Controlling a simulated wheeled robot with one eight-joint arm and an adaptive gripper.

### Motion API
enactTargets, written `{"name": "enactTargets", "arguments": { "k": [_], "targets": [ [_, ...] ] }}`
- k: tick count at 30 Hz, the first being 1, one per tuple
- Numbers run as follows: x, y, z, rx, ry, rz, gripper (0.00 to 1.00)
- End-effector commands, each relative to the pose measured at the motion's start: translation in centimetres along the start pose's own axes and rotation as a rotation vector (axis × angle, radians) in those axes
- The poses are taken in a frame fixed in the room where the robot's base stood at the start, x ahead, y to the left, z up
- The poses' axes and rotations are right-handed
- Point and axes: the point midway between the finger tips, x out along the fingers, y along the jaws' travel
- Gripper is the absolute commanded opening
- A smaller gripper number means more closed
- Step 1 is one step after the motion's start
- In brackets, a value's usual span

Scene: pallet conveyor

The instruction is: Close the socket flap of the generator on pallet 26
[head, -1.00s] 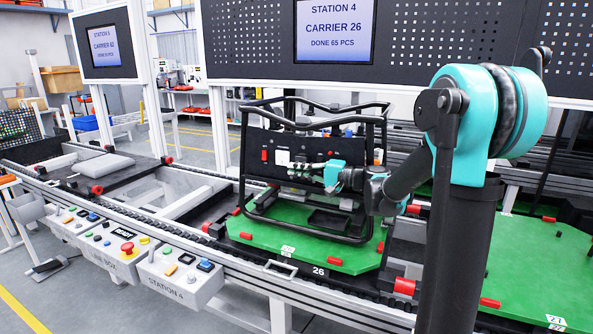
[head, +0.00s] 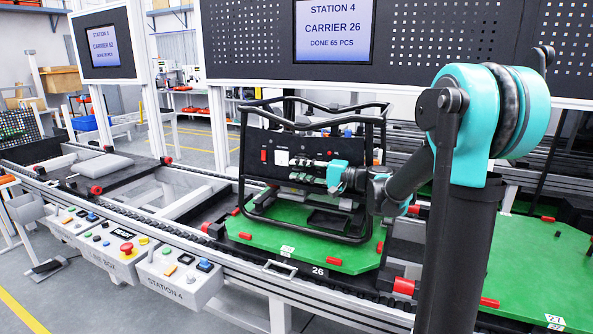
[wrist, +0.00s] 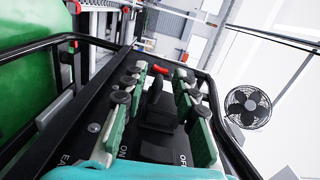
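The generator, a black tubular frame (head: 243,165) with a dark front panel (head: 257,140), stands on the green top of pallet 26 (head: 290,245). My gripper (head: 300,170) is in front of the panel, its two fingers apart, one above the other. In the wrist view my gripper (wrist: 160,76) is open, with a finger on each side of a black socket part (wrist: 160,115). A dark upright piece, seemingly the flap (wrist: 156,90), stands out from it between the fingers. I cannot tell its exact angle or whether a finger touches it.
A red switch (wrist: 161,70) sits beyond the fingertips. The generator's frame bars (wrist: 235,150) run close beside my gripper. Another green pallet (head: 540,260) stands at right. Control boxes (head: 180,280) line the conveyor's front edge.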

Motion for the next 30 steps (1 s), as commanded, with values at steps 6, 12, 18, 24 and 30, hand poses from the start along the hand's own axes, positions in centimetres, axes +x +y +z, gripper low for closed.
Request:
{"name": "enactTargets", "arguments": {
  "k": [6, 12, 18, 24, 30],
  "targets": [
    [-4.3, 0.0, -0.1, 0.000, 0.007, 0.000, 0.29],
    [-8.2, 0.0, -0.2, 0.000, 0.006, 0.000, 0.29],
    [-10.4, 0.0, -0.1, 0.000, 0.003, -0.001, 0.29],
    [-11.0, 0.0, -0.1, 0.000, 0.003, -0.001, 0.29],
    [-11.0, 0.0, -0.1, 0.000, 0.002, -0.001, 0.28]
  ]
}}
